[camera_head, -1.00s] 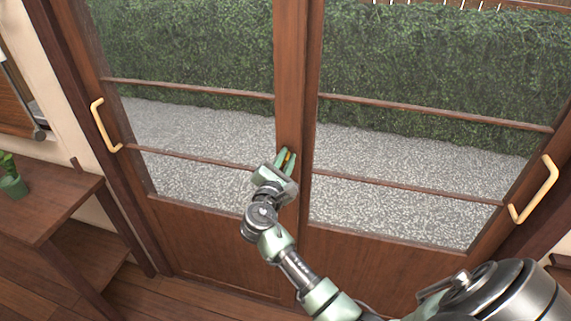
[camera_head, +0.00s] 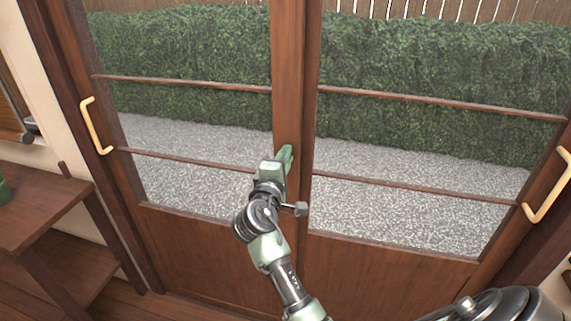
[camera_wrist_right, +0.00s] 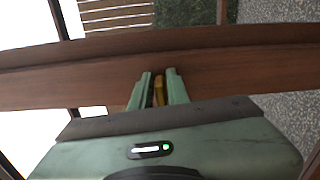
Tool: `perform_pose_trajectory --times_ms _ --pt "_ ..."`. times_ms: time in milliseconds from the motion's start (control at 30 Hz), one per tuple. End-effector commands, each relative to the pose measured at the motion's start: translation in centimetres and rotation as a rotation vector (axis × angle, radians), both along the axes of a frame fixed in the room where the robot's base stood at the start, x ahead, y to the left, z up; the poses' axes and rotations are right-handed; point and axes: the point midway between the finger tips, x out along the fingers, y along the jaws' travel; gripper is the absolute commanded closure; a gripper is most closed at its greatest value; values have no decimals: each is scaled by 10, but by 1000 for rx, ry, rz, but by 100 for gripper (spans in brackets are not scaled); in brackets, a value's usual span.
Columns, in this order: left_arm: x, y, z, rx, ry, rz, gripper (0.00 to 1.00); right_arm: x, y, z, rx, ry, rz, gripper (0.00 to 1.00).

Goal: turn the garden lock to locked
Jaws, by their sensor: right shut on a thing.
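The garden lock (camera_wrist_right: 158,90) shows in the right wrist view as a small yellow-brass piece on the wooden middle stile (camera_head: 288,90) of the sliding doors. My right gripper (camera_head: 284,155) is at that stile, a little below mid-height of the glass. In the right wrist view its two green fingers (camera_wrist_right: 158,88) are shut on the brass piece, one on each side. In the head view the gripper hides the lock, so I cannot tell its turned position. My left gripper is not in view.
Brass handles sit on the outer stiles, one at left (camera_head: 95,126) and one at right (camera_head: 549,186). A wooden shelf unit (camera_head: 40,205) stands at the left. Glass panes show gravel (camera_head: 420,205) and a hedge (camera_head: 430,60) outside.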

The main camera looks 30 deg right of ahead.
Motion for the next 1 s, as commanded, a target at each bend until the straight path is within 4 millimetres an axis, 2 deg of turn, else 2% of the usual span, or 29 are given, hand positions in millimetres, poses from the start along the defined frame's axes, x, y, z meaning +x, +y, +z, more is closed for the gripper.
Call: perform_pose_trajectory --times_ms 33,233,767,800,833,867,1000 --pt "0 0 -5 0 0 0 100 0 1 -5 18 -13 0 100" --pt "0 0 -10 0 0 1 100 0 0 -4 57 -57 0 100" --pt "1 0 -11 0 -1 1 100 0 0 -4 70 -71 -1 100" --pt "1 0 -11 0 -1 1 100 0 0 -4 70 -71 -1 75" --pt "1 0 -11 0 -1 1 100 0 1 -4 70 -71 -1 67" --pt "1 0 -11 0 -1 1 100 0 0 -4 69 -71 0 62" --pt "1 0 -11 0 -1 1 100 0 0 -3 67 -73 0 62"
